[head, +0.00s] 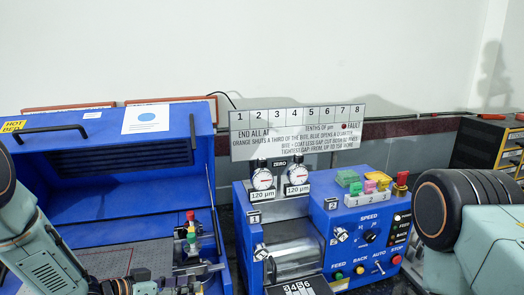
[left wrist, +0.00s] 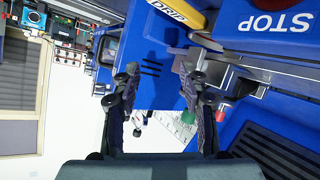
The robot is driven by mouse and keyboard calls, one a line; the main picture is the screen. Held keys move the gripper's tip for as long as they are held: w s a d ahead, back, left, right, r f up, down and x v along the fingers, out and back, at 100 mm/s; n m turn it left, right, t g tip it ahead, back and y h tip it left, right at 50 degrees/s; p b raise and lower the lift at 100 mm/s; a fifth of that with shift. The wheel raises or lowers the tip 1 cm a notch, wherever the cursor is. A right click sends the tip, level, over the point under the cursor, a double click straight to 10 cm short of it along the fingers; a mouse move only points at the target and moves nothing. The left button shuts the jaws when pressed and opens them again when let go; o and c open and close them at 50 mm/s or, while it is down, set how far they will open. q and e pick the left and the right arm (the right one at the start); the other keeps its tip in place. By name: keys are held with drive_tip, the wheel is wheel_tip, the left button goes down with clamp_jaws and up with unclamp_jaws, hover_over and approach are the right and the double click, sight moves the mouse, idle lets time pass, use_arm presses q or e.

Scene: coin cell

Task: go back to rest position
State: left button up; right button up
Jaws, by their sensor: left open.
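My left gripper (head: 128,287) shows at the bottom edge of the head view, in front of the blue hot bed machine, partly cut off. In the left wrist view its two dark fingers (left wrist: 160,82) stand apart with nothing between them. Beyond them are blue machine panels and a pale floor or wall. My left arm comes in from the left edge of the head view. My right arm (head: 490,240) shows at the right edge, but its gripper is out of the picture.
A blue roller machine (head: 330,215) with two dials and coloured buttons stands in the middle. The blue hot bed machine (head: 110,190) stands open at left. A sign board (head: 297,128) rises behind. A yellow-and-black cabinet (head: 490,145) stands at the far right.

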use_arm(q)
drive_tip(key=s+f+n+g+y, duration=0.25)
drive_tip(key=s+f, duration=0.35)
drive_tip(key=s, duration=0.3)
drive_tip(key=s+f+n+g+y, duration=0.1)
drive_tip(key=s+f+n+y, duration=0.15)
drive_tip(key=s+f, duration=0.6)
drive_tip(key=s+a+n+g+y, duration=0.1)
drive_tip(key=s+a+g+y, duration=0.15)
drive_tip(key=s, duration=0.75)
drive_tip(key=s+a+g+y, duration=0.1)
drive_tip(key=s+g+y, duration=0.15)
drive_tip(key=s, duration=0.85)
wheel_tip(320, 180, down, 16)
drive_tip(key=w+b, duration=0.1)
drive_tip(key=b, duration=1.6)
drive_tip(key=shift+f, duration=0.15)
drive_tip(key=shift+a, duration=0.1)
